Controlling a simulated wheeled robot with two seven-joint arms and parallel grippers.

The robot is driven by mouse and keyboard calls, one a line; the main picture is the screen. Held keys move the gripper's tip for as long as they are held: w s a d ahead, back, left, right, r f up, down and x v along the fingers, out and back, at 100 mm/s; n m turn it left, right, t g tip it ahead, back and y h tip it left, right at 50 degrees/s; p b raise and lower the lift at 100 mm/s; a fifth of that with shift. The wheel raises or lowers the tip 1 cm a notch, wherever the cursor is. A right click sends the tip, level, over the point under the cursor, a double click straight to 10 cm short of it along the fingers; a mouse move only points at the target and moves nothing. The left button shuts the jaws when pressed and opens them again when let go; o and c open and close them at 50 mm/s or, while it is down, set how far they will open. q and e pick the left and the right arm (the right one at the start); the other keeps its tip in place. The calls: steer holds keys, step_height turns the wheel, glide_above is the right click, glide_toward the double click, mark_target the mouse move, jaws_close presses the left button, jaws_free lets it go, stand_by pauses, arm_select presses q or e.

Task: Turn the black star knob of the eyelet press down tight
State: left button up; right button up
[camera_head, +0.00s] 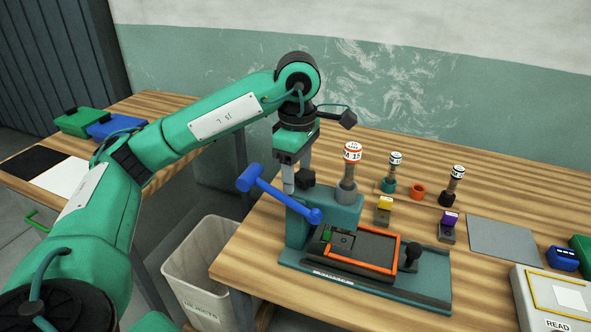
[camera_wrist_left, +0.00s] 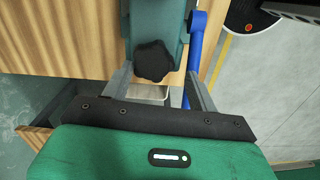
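The eyelet press (camera_head: 330,214) stands on the wooden table, with a blue lever (camera_head: 275,196) on its left side. Its black star knob (camera_head: 306,178) is at the upper back of the press body; in the left wrist view the lobed knob (camera_wrist_left: 154,61) shows clearly. My left gripper (camera_head: 297,172) points down at the knob. In the left wrist view the left gripper (camera_wrist_left: 160,82) is open, one finger on each side of the knob's line, with visible gaps. Whether the knob is level between the fingertips I cannot tell. My right gripper is not in view.
The blue lever (camera_wrist_left: 196,45) runs close beside one finger. A labelled die tool (camera_head: 347,165) stands on the press top. An orange-framed tray (camera_head: 394,262) and black handle (camera_head: 412,256) are in front. More tools and blocks stand right. A white bin (camera_head: 205,262) is below left.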

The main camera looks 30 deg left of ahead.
arm_select(q)
steer(key=shift+f, duration=0.6)
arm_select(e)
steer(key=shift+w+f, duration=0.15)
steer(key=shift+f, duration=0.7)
arm_select(q)
steer(key=shift+w+d+r+p, duration=0.1)
steer(key=shift+r+p, duration=0.3)
steer(key=shift+r, duration=0.05)
steer(key=shift+w+d+r+p, duration=0.3)
steer(key=shift+r+p, duration=0.2)
steer(key=shift+w+d+r+p, duration=0.3)
steer(key=shift+r+p, duration=0.2)
steer(key=shift+s+a+r, duration=0.15)
steer(key=shift+a, duration=0.05)
steer(key=n, duration=0.2)
steer(key=shift+d+n+p, duration=0.1)
steer(key=shift+n+p, duration=0.2)
steer(key=shift+p, duration=0.05)
steer(key=n, duration=0.3)
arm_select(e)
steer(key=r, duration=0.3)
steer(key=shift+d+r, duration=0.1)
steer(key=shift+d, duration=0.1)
